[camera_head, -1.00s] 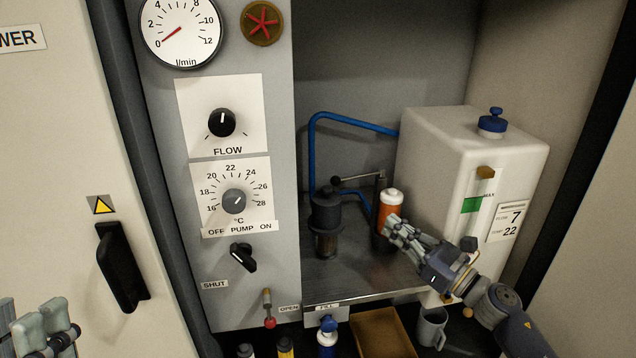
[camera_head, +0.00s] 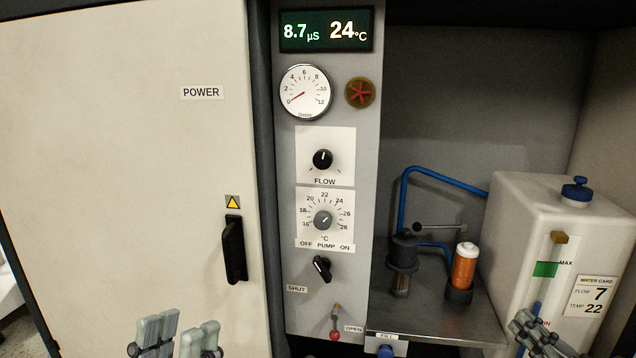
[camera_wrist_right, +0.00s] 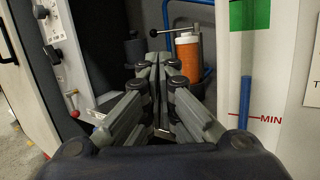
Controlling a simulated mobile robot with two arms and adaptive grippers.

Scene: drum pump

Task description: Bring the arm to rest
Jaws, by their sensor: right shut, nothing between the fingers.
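My right gripper (camera_head: 535,335) is at the lower right of the head view, in front of the white tank (camera_head: 530,215). In the right wrist view its fingertips (camera_wrist_right: 158,60) meet, shut with nothing between them. The orange cartridge (camera_head: 464,268) with a white cap stands upright in a dark holder, apart from the gripper. It also shows behind the fingers in the wrist view (camera_wrist_right: 188,58). My left gripper (camera_head: 180,335) is at the bottom edge, in front of the cabinet door, with its fingers apart and empty. Its lower part is cut off.
The control panel (camera_head: 310,262) with knobs and gauge stands left of the alcove. A black door handle (camera_head: 234,250) sticks out above my left gripper. A dark filter housing (camera_head: 403,255), a lever and a blue hose (camera_head: 404,205) are beside the cartridge. The metal shelf's front is bare.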

